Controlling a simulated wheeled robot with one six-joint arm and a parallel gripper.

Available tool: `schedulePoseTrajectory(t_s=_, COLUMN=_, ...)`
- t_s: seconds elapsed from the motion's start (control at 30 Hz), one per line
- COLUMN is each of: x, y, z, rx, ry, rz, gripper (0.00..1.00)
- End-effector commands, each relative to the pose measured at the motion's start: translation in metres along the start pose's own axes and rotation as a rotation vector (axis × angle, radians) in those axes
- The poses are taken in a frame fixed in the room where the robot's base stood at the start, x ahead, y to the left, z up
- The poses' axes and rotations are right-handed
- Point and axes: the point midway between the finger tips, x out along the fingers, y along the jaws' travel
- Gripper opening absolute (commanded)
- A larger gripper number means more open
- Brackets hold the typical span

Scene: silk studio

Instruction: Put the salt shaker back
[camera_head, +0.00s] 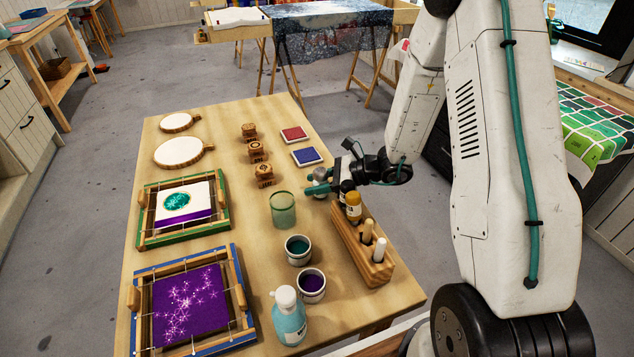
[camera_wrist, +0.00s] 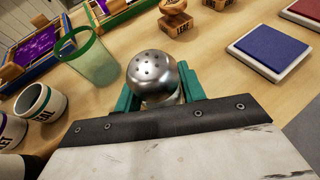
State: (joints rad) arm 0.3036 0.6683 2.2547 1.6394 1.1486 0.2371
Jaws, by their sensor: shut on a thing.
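The salt shaker (camera_wrist: 152,72) has a round silver top with small holes. It is between the teal fingers of my gripper (camera_wrist: 158,90) in the wrist view, and its lower part is hidden. In the head view my gripper (camera_head: 319,187) is shut on it over the right side of the table, beside the wooden rack (camera_head: 350,250). The rack holds a bottle with a yellow-orange label (camera_head: 353,206), a dark-capped bottle behind it, and pale-topped sticks (camera_head: 380,249). I cannot tell whether the shaker touches the table.
A green glass (camera_head: 283,210) stands close left of my gripper, with teal (camera_head: 298,249) and purple (camera_head: 312,285) paint cups nearer. A blue bottle (camera_head: 288,318) is at the front. Wooden stamps (camera_head: 257,151) and ink pads (camera_head: 305,157) lie behind.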

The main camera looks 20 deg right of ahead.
Motion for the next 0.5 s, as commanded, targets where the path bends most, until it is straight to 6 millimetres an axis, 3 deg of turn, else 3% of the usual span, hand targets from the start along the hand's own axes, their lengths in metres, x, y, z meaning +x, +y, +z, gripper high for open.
schedulePoseTrajectory(t_s=0.03, x=0.0007, y=-0.0001, z=-0.0016, rx=0.001, ry=0.0, rz=0.0, gripper=0.13)
schedulePoseTrajectory(t_s=0.07, x=0.0006, y=-0.0001, z=-0.0015, rx=0.001, ry=0.0, rz=0.0, gripper=0.45)
schedulePoseTrajectory(t_s=0.13, x=0.0005, y=-0.0001, z=-0.0013, rx=0.0, ry=0.0, rz=0.0, gripper=0.62)
schedulePoseTrajectory(t_s=0.5, x=-0.003, y=-0.0003, z=0.002, rx=0.0, ry=0.0, rz=-0.001, gripper=0.62)
